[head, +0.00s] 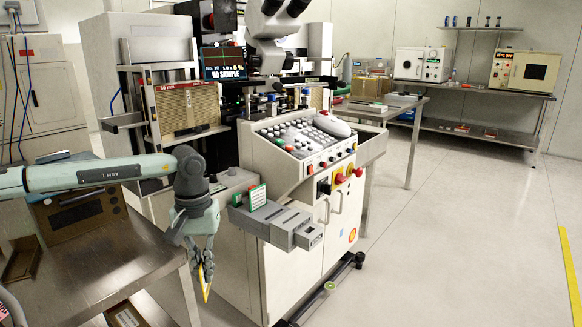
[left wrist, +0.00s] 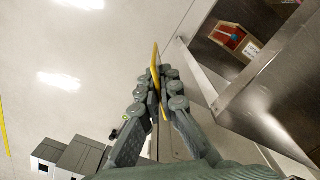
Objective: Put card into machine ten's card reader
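My left gripper (head: 203,271) is shut on a thin yellow card (head: 206,291), which points downward below the fingertips. In the left wrist view the card (left wrist: 155,66) sticks out edge-on between the fingers of the gripper (left wrist: 158,82). The gripper hangs in front of the machine (head: 262,262), left of and below the grey box-shaped units (head: 276,222) on its front. A small green-and-white sign (head: 257,197) stands on these units. I cannot tell which of them is the card reader. The grey units also show at the lower left of the left wrist view (left wrist: 80,156). My right gripper is not in view.
A metal table (head: 95,262) stands at the left, close to my left arm. The machine's keyed control panel (head: 305,135) and red and yellow knobs (head: 340,178) are above and right of the grey units. Open floor (head: 460,220) lies to the right.

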